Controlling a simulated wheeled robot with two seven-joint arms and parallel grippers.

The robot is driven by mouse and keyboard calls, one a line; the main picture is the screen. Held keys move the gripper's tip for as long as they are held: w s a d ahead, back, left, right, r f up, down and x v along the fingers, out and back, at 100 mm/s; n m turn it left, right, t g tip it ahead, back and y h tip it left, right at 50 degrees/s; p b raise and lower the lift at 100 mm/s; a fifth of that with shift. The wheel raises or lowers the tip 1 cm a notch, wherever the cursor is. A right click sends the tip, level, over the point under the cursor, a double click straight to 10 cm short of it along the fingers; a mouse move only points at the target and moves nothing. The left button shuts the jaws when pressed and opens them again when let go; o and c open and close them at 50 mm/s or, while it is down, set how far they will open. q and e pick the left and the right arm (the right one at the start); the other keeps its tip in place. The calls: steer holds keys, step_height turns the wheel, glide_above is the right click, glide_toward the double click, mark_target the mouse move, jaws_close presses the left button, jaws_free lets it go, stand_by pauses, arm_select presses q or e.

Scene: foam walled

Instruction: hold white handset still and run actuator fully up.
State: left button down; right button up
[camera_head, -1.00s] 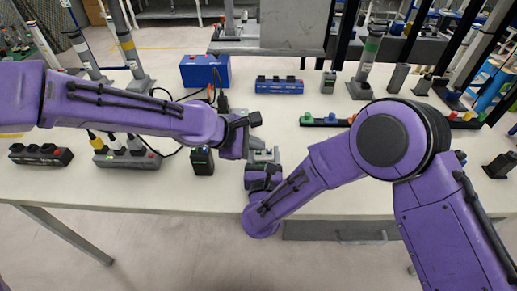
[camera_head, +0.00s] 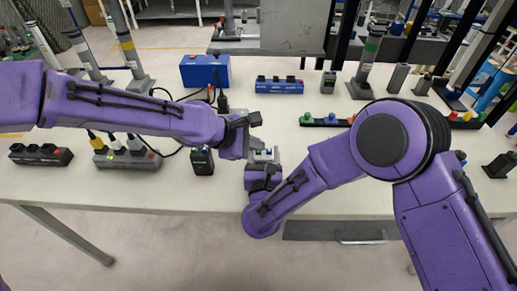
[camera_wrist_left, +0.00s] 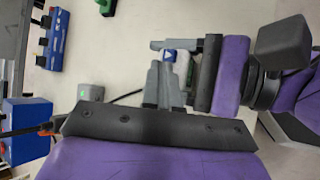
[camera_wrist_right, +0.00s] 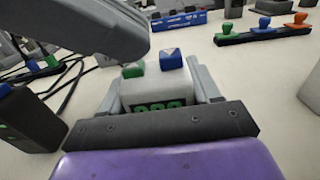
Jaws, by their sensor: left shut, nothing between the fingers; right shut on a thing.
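The white handset (camera_wrist_right: 143,95) shows in the right wrist view with a green button (camera_wrist_right: 137,70), a blue button with a white mark (camera_wrist_right: 172,59) and green digits on its front. My right gripper (camera_wrist_right: 160,92) is shut on it, with a grey finger at each side. In the head view the handset (camera_head: 263,155) is small and partly hidden between my grippers. My left gripper (camera_head: 256,138) is shut and empty, close beside the buttons. The blue button (camera_wrist_left: 169,57) also shows in the left wrist view; contact cannot be told. I cannot tell which thing is the actuator.
A black device (camera_head: 202,161) stands left of the grippers. A power strip (camera_head: 128,156) with cables lies farther left. Behind are a blue box (camera_head: 204,71), a blue block (camera_head: 279,86) and a black strip of coloured knobs (camera_head: 320,122). Several grey columns stand farther back.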

mark_target(256, 153)
arm_select(q)
steer(key=shift+r, duration=0.9)
steer(key=shift+r, duration=0.1)
steer(key=shift+r, duration=2.4)
arm_select(e)
steer(key=o, duration=1.2)
steer(key=shift+s, duration=0.1)
